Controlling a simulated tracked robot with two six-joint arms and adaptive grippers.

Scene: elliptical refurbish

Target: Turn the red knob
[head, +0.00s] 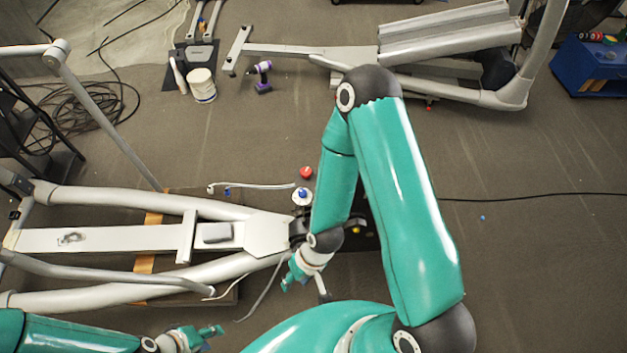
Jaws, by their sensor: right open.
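A small red knob-like piece (306,172) shows in the head view, just above a white and blue round part near the right end of the lower elliptical frame (265,235). My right gripper (292,276) is open and points down-left beside the dark joint at the end of that frame, well below the red piece and apart from it. My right forearm hides part of the machine there. My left gripper (207,334) is low at the left, below the frame and far from the red piece. Its jaw opening is unclear.
A second elliptical frame (430,50) lies at the top. A purple drill (262,78) and a white bucket (201,85) stand on the floor. A blue cart (590,72) is at upper right.

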